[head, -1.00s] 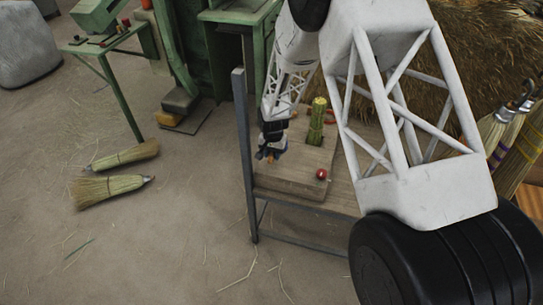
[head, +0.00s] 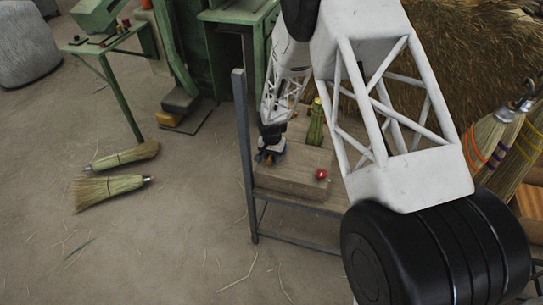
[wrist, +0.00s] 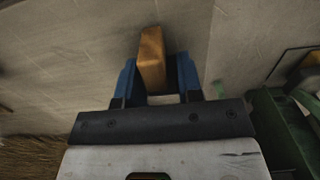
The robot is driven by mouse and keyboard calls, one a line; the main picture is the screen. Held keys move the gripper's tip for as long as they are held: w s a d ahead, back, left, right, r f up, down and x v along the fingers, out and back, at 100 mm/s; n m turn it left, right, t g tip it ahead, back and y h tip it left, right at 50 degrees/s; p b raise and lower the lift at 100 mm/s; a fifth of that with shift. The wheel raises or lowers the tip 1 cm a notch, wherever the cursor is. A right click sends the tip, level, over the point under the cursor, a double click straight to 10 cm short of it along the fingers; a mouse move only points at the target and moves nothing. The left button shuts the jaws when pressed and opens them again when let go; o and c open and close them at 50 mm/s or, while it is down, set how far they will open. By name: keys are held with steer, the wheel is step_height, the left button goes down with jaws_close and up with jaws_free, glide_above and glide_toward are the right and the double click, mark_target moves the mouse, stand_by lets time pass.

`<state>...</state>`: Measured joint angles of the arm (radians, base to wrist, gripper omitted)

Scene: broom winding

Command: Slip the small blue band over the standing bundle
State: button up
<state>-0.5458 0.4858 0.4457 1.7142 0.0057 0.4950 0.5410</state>
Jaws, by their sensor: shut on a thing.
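The standing bundle (head: 315,124) is a green-yellow upright bunch on the wooden bench board. My arm's white frame hides part of its right side. My gripper (head: 268,156) is low over the left part of the board, to the left of the bundle and apart from it. In the wrist view, the blue fingers of my gripper (wrist: 154,78) are shut on an orange-brown wooden block (wrist: 152,58), which sticks out past the fingertips. I cannot make out a small blue band apart from the blue fingers.
A red ball-like thing (head: 321,174) lies on the board (head: 290,187) near its front edge. Two small brooms (head: 112,189) lie on the floor at left. A green machine (head: 225,60) stands behind. Brooms with coloured bindings (head: 490,145) hang at right.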

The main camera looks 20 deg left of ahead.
steer(key=shift+f, duration=0.15)
steer(key=o, duration=0.9)
steer(key=shift+o, duration=0.2)
steer(key=shift+r, duration=3.85)
steer(key=shift+d, duration=0.1)
